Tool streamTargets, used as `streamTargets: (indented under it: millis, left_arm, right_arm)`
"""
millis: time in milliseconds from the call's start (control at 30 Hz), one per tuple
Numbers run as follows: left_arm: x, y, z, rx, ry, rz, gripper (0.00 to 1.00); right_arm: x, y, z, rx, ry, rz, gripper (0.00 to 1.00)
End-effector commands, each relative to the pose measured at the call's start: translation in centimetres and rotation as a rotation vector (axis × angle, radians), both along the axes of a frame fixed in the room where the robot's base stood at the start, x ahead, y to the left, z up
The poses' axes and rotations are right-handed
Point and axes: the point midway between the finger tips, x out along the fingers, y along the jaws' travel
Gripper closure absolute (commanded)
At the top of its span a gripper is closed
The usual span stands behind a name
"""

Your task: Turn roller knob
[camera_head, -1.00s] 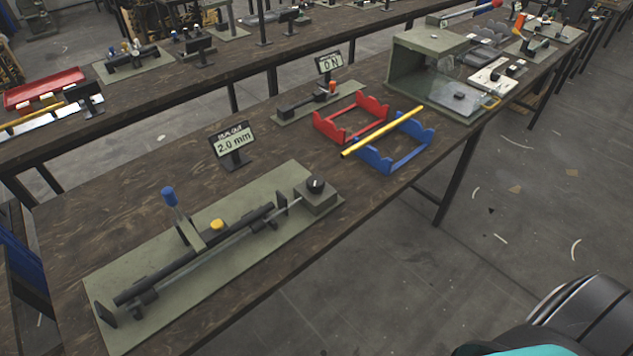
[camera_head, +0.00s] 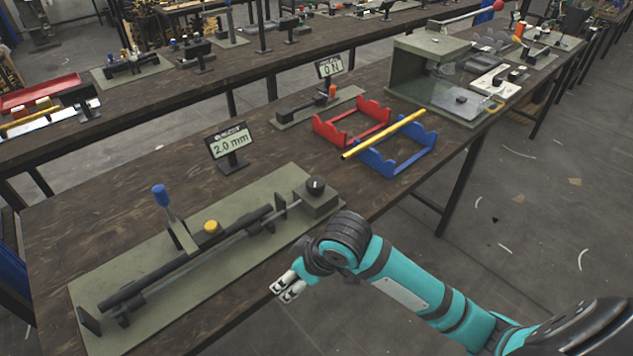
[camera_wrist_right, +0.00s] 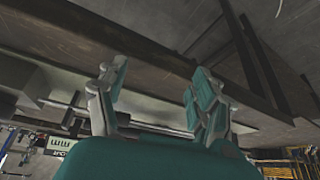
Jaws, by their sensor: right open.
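The roller knob is most likely the round black knob (camera_head: 316,183) with a white mark, on a grey-green block at the right end of the roller fixture (camera_head: 97,340). The fixture carries long dark rollers, a blue-handled lever (camera_head: 162,194) and a yellow button (camera_head: 211,226). My right gripper (camera_head: 283,291) is open and empty by the table's front edge, below and left of the knob and apart from it. Its two fingers also show spread in the right wrist view (camera_wrist_right: 155,103). My left gripper is not in view.
A display (camera_head: 231,143) reading 2.0 mm stands behind the fixture. A red stand (camera_head: 330,133) and a blue stand (camera_head: 408,163) with a yellow rod (camera_head: 384,134) lie to the right. A grey-green press housing (camera_head: 432,48) stands farther back. Bare table lies between fixture and stands.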

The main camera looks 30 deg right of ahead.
Motion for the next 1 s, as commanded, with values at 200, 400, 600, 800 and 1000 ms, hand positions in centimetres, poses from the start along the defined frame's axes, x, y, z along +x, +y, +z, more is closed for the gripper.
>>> streamTargets:
  millis: [200, 400, 600, 800, 1000]
  left_arm:
    - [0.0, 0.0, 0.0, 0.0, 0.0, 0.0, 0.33]
    - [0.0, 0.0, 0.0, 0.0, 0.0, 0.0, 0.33]
    - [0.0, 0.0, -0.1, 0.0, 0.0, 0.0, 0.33]
    - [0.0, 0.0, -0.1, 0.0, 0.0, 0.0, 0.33]
    - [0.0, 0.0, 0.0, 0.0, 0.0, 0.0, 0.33]
  right_arm:
    - [4.1, -1.6, 3.3, -0.04, -0.008, 0.024, 0.33]
    - [8.7, -6.0, 9.2, -0.096, 0.011, -0.03, 0.33]
    - [11.7, -12.1, 16.9, -0.104, 0.038, -0.177, 0.33]
    - [12.1, -15.1, 21.0, -0.077, 0.053, -0.265, 0.33]
    - [12.6, -15.2, 20.0, -0.072, 0.061, -0.273, 0.33]
